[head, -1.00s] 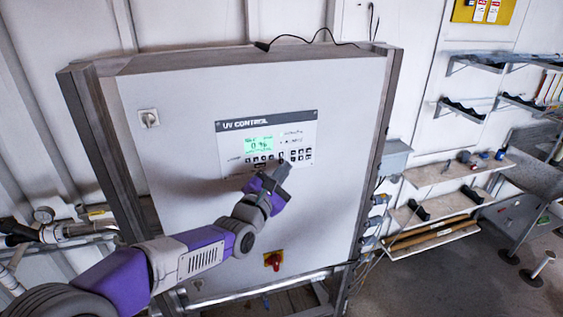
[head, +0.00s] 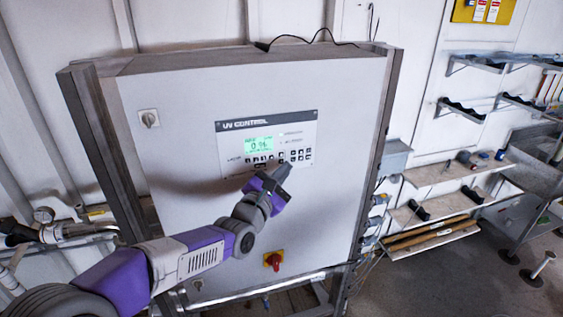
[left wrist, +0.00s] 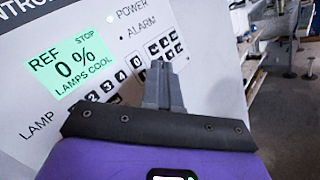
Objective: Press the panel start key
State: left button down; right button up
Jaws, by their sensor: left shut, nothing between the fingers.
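The UV CONTROL panel (head: 267,143) is set in the front of a grey cabinet. Its keys (head: 270,158) lie in rows below and right of a green display (head: 258,145). In the left wrist view the display (left wrist: 66,68) reads REF, STOP, 0 %, LAMPS COOL. My left gripper (head: 279,169) is shut and empty at the panel's lower edge, just below the keys. In the left wrist view its fingertips (left wrist: 158,70) overlap the keypad and hide some keys; contact cannot be told. I cannot make out which key is start. My right gripper is not in view.
A red and yellow rotary switch (head: 273,260) sits low on the cabinet door (head: 180,190). A small grey switch (head: 148,118) is at its upper left. Shelves (head: 458,168) with tools stand to the right, and pipework (head: 70,230) runs at the left.

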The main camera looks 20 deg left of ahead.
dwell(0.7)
pick_arm(q)
jog(key=shift+w+a+f+b, duration=0.1)
jog(key=shift+w+a+b, duration=0.05)
jog(key=shift+w+b, duration=0.15)
jog(key=shift+w+a, duration=0.2)
jog(key=shift+w, duration=0.05)
dwell(0.5)
jog(key=shift+s+d+b, duration=0.25)
jog(key=shift+s+b, duration=0.1)
jog(key=shift+b, duration=0.2)
jog(key=shift+s+d, duration=0.15)
jog(key=shift+s, duration=0.1)
